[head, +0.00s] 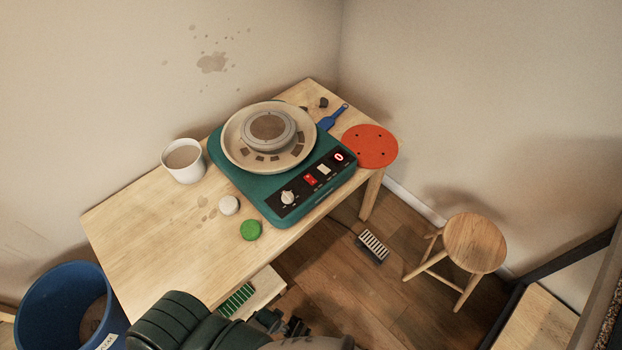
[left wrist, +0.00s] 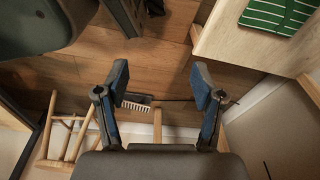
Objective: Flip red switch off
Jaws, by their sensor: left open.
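A green pottery wheel machine (head: 272,203) stands on the wooden table in the head view, with a round disc and a clay piece on top. Its dark front panel holds a red switch (head: 310,180), a white switch (head: 324,169), a white knob (head: 288,197) and a lit red display (head: 339,157). I cannot tell the red switch's position. My left gripper (left wrist: 160,85) is open and empty in the left wrist view, above the floor and away from the panel. In the head view its arm is at the bottom edge and its fingers are not clear. My right gripper is not in view.
The wooden table (head: 150,235) carries a white cup (head: 184,161), a green disc (head: 251,230), a white disc (head: 229,205) and an orange disc (head: 370,146). A stool (head: 474,243) and a foot pedal (head: 372,246) stand on the floor. A blue bin (head: 62,305) is at lower left.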

